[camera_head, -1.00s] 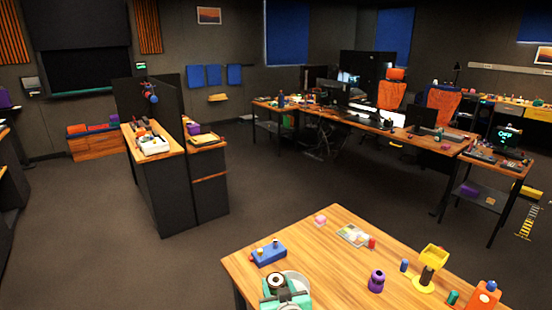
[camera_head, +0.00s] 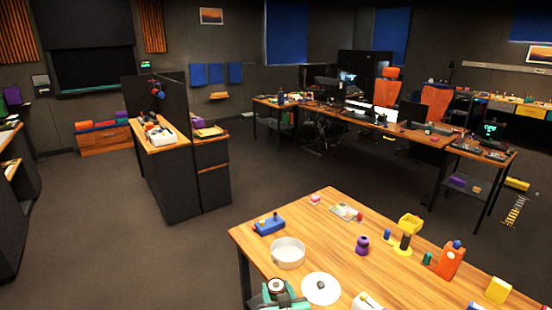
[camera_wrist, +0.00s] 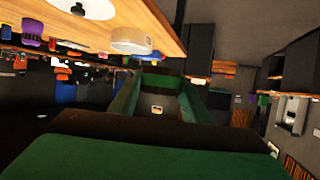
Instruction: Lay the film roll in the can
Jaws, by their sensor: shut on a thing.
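The can (camera_head: 288,256) is a round, pale, open-topped tin on the wooden table, left of a flat white disc (camera_head: 320,289). The can also shows in the wrist view (camera_wrist: 132,40), where the table appears upside down. My gripper (camera_head: 280,296) is teal and black, low in the head view, nearer than the can and apart from it. It seems shut on the film roll (camera_head: 276,286), a short dark cylinder with a pale ring and brown middle on top. In the wrist view only a dark band (camera_wrist: 160,68) shows between the green fingers (camera_wrist: 122,100).
A blue block (camera_head: 270,226) lies behind the can. A white object (camera_head: 366,302) is at the lower edge. The table's middle is clear.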

